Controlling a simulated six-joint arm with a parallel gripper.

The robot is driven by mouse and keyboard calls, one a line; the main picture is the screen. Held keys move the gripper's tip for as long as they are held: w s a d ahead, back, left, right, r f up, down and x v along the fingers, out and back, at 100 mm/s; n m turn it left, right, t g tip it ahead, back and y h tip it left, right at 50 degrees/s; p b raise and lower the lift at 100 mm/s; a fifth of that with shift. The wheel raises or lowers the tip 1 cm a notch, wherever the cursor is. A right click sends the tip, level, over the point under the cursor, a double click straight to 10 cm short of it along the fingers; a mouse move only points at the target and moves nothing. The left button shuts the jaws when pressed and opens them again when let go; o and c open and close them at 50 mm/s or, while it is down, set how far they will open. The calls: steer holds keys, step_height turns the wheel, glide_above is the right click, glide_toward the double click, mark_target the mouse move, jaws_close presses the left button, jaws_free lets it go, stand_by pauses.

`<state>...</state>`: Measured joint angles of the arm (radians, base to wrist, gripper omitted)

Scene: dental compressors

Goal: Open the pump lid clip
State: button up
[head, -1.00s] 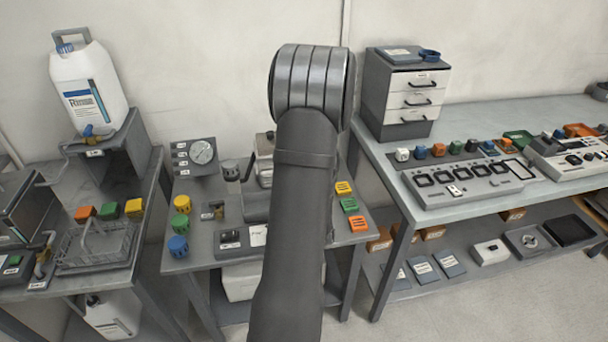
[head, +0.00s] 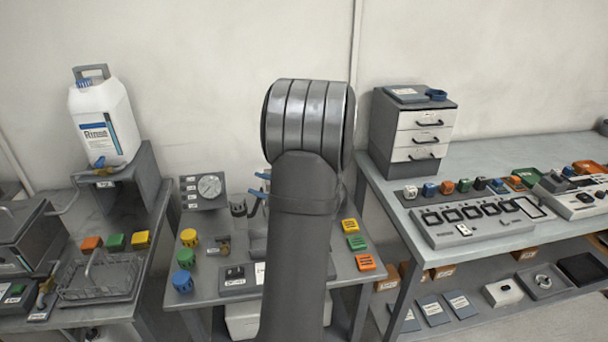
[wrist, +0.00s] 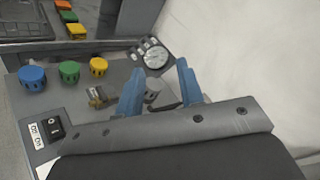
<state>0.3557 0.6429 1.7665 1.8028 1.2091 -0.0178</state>
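My gripper (wrist: 158,88) shows in the wrist view as two blue fingers, spread apart with nothing held between them. Its blue tips (head: 260,184) also show in the head view, just left of my arm and above the middle table (head: 208,268). A dark grey cylindrical part (head: 239,207) stands beside them, and a grey cylinder (wrist: 153,90) shows beyond the finger gap in the wrist view. I cannot tell whether it belongs to the pump. My arm covers much of the middle table, and I cannot make out the pump lid or its clip.
A pressure gauge (head: 209,187) stands at the table's back. Yellow, green and blue knobs (head: 185,257) line its left side, beside a brass fitting (head: 219,246). A switch box (head: 236,278) is in front. Coloured blocks (head: 356,242) lie right of my arm. A wall is close behind.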

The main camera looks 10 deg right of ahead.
steer(key=w+d+r+n+g+h, duration=0.2)
steer(key=d+r+n+g+h, duration=0.25)
steer(key=d+n+h, duration=0.35)
steer(key=w+d+r+n+g+h, duration=0.2)
steer(key=d+r+n+g+h, duration=0.15)
steer(key=d+r+n, duration=0.45)
steer(key=shift+n+t+h, duration=0.35)
steer(key=shift+n+t, duration=0.15)
steer(key=shift+n, duration=0.4)
steer(key=x, duration=0.6)
steer(key=a+x, duration=0.1)
steer(key=x, duration=0.5)
steer(key=a+x, duration=0.1)
steer(key=x, duration=0.5)
steer(key=shift+s+a+f, duration=0.1)
steer(key=shift+f, duration=0.3)
steer(key=shift+c, duration=0.4)
jaws_close()
